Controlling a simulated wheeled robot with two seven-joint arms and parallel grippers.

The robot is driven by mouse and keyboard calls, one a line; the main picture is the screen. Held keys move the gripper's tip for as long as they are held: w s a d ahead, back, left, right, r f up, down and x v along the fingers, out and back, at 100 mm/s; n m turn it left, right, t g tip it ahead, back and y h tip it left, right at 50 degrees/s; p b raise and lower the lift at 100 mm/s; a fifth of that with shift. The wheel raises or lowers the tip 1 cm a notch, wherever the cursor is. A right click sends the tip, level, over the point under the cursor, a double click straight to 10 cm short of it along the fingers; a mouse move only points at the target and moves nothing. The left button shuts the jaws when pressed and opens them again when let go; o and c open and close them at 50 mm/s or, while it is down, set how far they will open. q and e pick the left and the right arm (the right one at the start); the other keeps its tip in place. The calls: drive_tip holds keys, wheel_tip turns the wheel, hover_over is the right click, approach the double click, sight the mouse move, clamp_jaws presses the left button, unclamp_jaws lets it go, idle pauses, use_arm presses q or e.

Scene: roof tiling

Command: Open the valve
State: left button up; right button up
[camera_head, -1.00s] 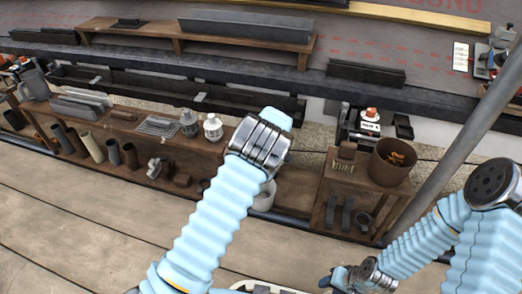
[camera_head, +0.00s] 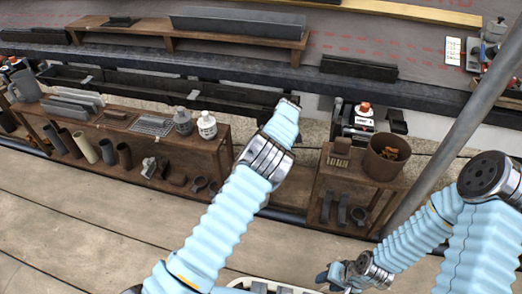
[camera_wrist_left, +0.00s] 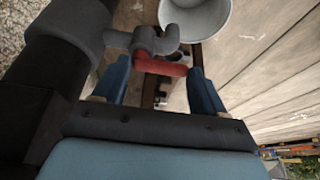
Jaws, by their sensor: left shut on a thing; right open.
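The valve is a grey tap (camera_wrist_left: 145,42) with a red lever handle (camera_wrist_left: 160,67), seen in the left wrist view beside a thick dark pipe or gutter (camera_wrist_left: 62,70). My left gripper (camera_wrist_left: 158,78) is shut on the red handle, with a blue finger on either side of it. In the head view my left arm (camera_head: 262,160) reaches forward and hides its own gripper and the valve. My right gripper (camera_head: 326,277) is open and empty, low in the head view, away from the valve.
A pale grey bucket (camera_wrist_left: 196,18) stands near the tap. A wooden shelf (camera_head: 222,150) with bottles and pipes is left of my left arm; a smaller stand (camera_head: 312,200) with a brown pot (camera_head: 386,157) is to the right. A grey pole (camera_head: 455,135) slants at the right.

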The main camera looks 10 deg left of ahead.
use_arm(q)
drive_tip(key=shift+s+f, duration=0.1)
idle(0.4)
drive_tip(key=o, duration=1)
drive_tip(key=shift+r, duration=0.4)
wheel_tip(320, 180, up, 3)
drive_tip(key=shift+d+p, duration=0.1)
drive_tip(key=shift+p, duration=0.4)
drive_tip(key=s+d+r, duration=0.1)
drive_tip(key=s+r, duration=0.2)
drive_tip(key=s, duration=0.1)
drive_tip(key=s+d+r+p, duration=0.1)
drive_tip(key=s+r, duration=0.2)
drive_tip(key=s, duration=0.2)
drive_tip(key=s+d+r+p, duration=0.1)
drive_tip(key=s+r, duration=0.2)
drive_tip(key=s, duration=0.1)
drive_tip(key=shift+s+d+r, duration=0.1)
drive_tip(key=shift+s+r, duration=0.05)
drive_tip(key=shift+s, duration=0.1)
